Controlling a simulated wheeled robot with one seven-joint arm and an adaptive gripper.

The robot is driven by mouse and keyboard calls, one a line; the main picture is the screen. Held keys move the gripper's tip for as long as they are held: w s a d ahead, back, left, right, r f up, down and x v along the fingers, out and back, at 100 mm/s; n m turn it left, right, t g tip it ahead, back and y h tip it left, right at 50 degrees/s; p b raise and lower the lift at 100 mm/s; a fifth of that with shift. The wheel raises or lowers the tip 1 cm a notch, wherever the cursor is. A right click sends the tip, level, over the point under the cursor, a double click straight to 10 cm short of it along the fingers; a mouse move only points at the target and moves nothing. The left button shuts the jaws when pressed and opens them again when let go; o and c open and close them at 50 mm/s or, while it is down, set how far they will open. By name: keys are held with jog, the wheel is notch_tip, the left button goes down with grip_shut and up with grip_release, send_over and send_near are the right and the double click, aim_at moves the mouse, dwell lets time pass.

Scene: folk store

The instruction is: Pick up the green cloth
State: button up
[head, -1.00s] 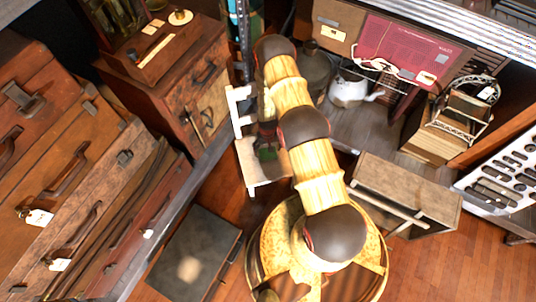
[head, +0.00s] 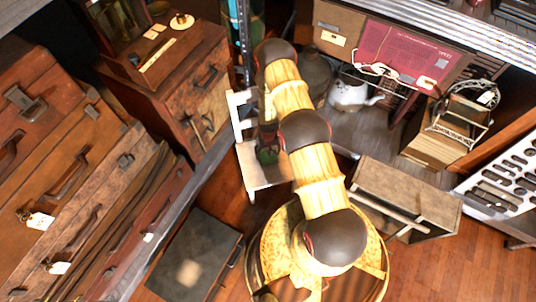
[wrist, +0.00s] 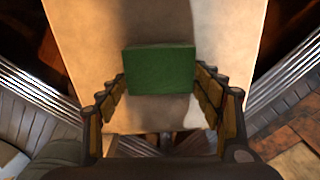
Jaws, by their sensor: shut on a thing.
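The green cloth (wrist: 160,70) is a folded, block-like piece in the middle of the wrist view, between the fingertips of my gripper (wrist: 160,84). The fingers close on its left and right sides. Behind it in that view is a pale, flat surface (wrist: 100,30). In the head view a small part of the green cloth (head: 268,156) shows left of my arm, over the white chair or stand (head: 262,181). My arm hides most of the gripper there. I cannot tell whether the cloth still touches the surface.
Stacked suitcases (head: 70,180) and a wooden cabinet (head: 180,85) stand on the left. A dark case (head: 195,250) lies on the floor. A grey box (head: 410,195) stands right of my arm. A white kettle (head: 350,95) and a red board (head: 415,50) are behind.

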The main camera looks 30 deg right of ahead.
notch_tip(320, 180, up, 3)
jog(key=shift+w+f+p, duration=0.1)
jog(key=shift+p, duration=0.6)
jog(key=s+a+r+p, duration=0.2)
jog(key=s+r+p, duration=0.3)
jog(key=s+r, duration=0.4)
jog(key=shift+s+a+r, duration=0.35)
jog(key=shift+s+a, duration=0.05)
jog(key=shift+s, duration=2.05)
jog(key=o, duration=0.6)
jog(key=shift+c, duration=1.4)
